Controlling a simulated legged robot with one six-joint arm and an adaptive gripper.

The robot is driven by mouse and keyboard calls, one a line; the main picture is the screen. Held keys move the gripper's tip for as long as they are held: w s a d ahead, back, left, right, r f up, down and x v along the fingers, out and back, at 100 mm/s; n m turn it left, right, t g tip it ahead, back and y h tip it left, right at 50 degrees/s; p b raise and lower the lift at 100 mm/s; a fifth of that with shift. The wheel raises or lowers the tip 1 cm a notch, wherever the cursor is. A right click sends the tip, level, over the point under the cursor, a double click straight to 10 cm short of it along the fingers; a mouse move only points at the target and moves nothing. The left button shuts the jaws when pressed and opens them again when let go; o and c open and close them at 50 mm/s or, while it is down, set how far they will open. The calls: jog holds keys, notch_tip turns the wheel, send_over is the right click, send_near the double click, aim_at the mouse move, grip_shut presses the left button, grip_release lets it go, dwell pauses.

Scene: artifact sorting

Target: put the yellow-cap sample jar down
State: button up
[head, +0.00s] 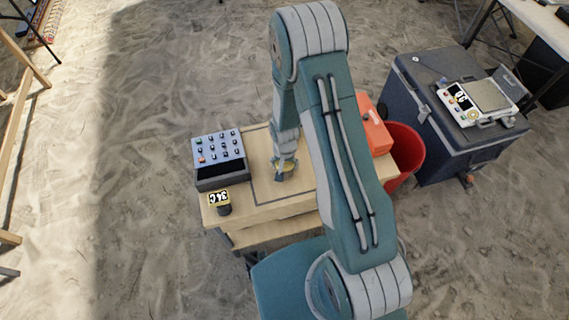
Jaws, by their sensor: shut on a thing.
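My gripper (285,164) points down over the wooden table (252,215), inside the dark outline drawn on its top. It is shut on the yellow-cap sample jar (281,175), of which only a small part with a hint of yellow shows. The fingers hide the rest of the jar. The jar is at or very near the tabletop; I cannot tell whether it touches.
An orange box (373,130) stands right. Beyond are a red bin (407,150) and a dark case (425,88) bearing a scale (490,95).

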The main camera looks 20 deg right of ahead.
jog(key=o, duration=1)
jog(key=shift+d, duration=0.15)
jog(key=shift+o, duration=0.2)
